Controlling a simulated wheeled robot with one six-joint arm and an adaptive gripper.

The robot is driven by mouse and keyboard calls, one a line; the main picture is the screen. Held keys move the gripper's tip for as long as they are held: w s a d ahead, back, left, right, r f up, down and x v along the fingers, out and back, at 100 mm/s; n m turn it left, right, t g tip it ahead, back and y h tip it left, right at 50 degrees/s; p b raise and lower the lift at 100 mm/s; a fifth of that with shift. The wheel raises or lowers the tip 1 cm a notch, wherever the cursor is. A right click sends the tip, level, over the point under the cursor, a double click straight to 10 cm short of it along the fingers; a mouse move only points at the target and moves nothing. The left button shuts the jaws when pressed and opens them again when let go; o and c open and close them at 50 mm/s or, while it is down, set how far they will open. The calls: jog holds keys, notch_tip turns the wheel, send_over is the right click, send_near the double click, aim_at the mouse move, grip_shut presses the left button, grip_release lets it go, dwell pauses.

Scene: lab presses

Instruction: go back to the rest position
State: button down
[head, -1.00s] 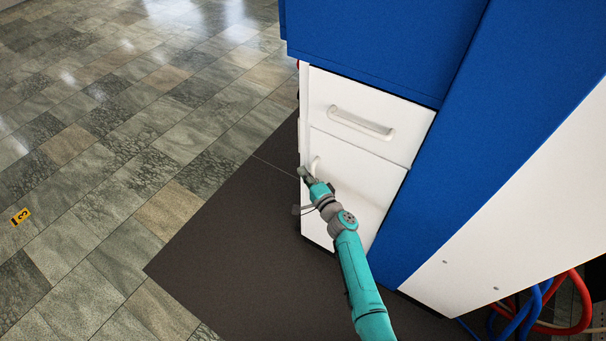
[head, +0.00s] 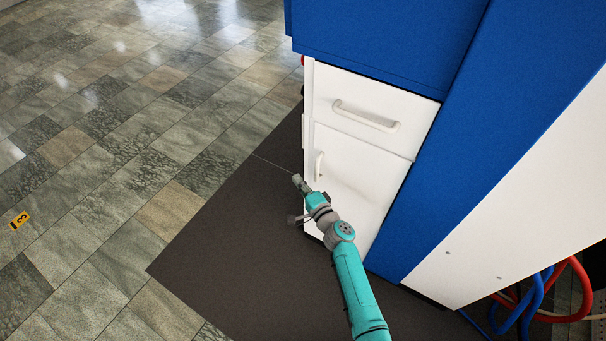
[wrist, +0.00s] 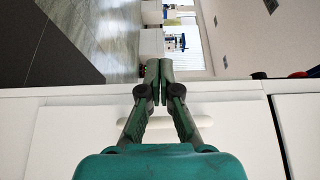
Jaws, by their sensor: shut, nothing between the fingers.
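My gripper (head: 297,180) is at the end of the teal arm, in front of the lower left part of the white cabinet in the head view. Its fingers (wrist: 159,82) are together and empty in the wrist view. The white lower door (head: 350,181) is closed, and its upright handle (head: 319,166) stands just above and right of the fingertips, apart from them. In the wrist view a pale handle (wrist: 85,128) shows behind the fingers, partly hidden by them.
A closed white drawer (head: 350,92) with a handle (head: 366,116) is above the door. A blue housing (head: 390,40) rises over the cabinet. Red and blue hoses (head: 540,295) lie at lower right.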

jog(key=s+a, duration=0.4)
jog(key=s, duration=0.2)
jog(key=shift+a, duration=0.4)
jog(key=shift+s, duration=0.1)
jog(key=s+d+f+n+g+h, duration=0.15)
jog(key=s+d, duration=0.25)
jog(key=s, duration=0.5)
jog(key=s+d+f+n+h, duration=0.2)
jog(key=s+d, duration=0.3)
jog(key=s, duration=0.5)
jog(key=s+d+f+n+g+h, duration=0.15)
jog(key=s+d, duration=0.25)
jog(key=s, duration=0.5)
jog(key=s+d+r+n+t+h, duration=0.1)
jog(key=s+d+r+n, duration=0.1)
jog(key=s+d+r, duration=0.3)
jog(key=s+r+n+h, duration=0.1)
jog(key=s+r, duration=0.2)
jog(key=s, duration=0.5)
jog(key=s+d+r+n, duration=0.1)
jog(key=s+r+n, duration=0.3)
jog(key=s+r, duration=0.4)
jog(key=shift+r+n+t+h, duration=0.3)
jog(key=shift+r+n+h, duration=0.1)
jog(key=shift+r, duration=2.5)
